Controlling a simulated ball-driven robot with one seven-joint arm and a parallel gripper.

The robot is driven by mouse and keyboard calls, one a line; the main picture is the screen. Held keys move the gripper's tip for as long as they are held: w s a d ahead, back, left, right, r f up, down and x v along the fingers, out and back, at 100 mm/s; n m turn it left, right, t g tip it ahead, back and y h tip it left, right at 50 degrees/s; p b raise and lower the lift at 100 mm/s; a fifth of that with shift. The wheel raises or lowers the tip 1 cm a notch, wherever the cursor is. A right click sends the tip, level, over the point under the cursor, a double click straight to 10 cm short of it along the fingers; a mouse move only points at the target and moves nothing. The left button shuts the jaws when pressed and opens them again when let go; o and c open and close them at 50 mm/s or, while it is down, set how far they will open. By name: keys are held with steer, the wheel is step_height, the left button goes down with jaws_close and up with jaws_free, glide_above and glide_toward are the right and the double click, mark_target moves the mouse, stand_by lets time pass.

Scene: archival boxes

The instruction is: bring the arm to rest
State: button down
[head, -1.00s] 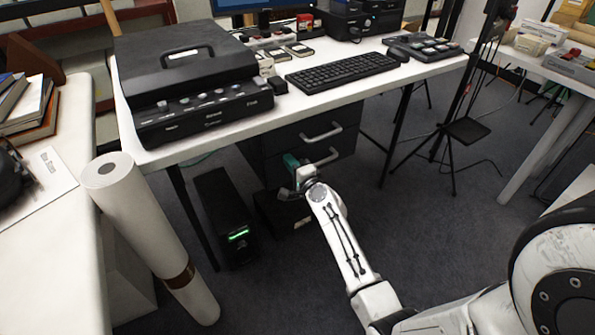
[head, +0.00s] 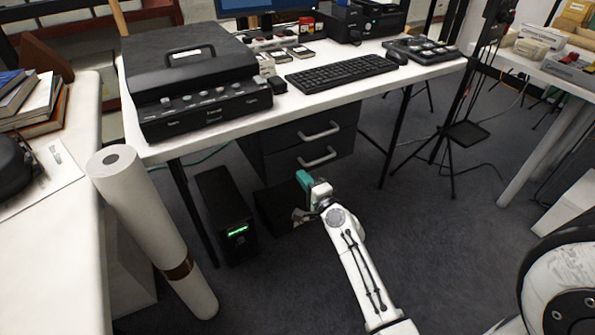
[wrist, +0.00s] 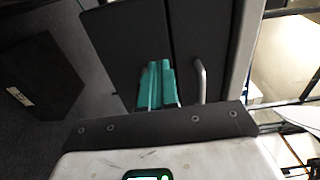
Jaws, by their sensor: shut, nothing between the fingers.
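My gripper (head: 304,181) has teal fingers and is in the head view in front of the dark drawer unit under the desk. In the wrist view its two teal fingers (wrist: 157,86) lie side by side, shut with nothing between them. The drawer unit (head: 283,140) has two silver handles, and both drawers look closed. A black archival box (head: 280,212) stands on the floor just behind and below my gripper. It also shows at the left of the wrist view (wrist: 48,72), with a pale label. I cannot tell whether my gripper touches anything.
A white desk (head: 300,92) above holds a black scanner, a keyboard (head: 342,71) and small items. A black computer tower (head: 226,215) stands left of the box. A white paper roll (head: 140,210) leans by the left table. Dark carpet lies open to the right.

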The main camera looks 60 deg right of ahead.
steer(key=shift+v, duration=2.3)
steer(key=w+a+f+n+g+y, duration=0.1)
steer(key=a+f+n+y, duration=0.1)
steer(key=a+n+y, duration=0.6)
steer(key=w+a+f+n+g+y, duration=0.1)
steer(key=a+f+n+g+y, duration=0.15)
steer(key=a+n, duration=0.6)
steer(key=s+a+f+n+g+y, duration=0.2)
steer(key=s+a+g, duration=0.25)
steer(key=a, duration=0.35)
steer(key=s+a+n+g+h, duration=0.25)
steer(key=s+n+g, duration=0.35)
steer(key=s, duration=0.7)
step_height(320, 180, up, 24)
steer(key=p, duration=2.2)
steer(key=shift+s+d+h+p, duration=0.3)
steer(key=shift+d+p, duration=0.05)
steer(key=shift+p, duration=0.05)
steer(key=shift+d+f+m, duration=0.1)
steer(key=shift+m, duration=0.15)
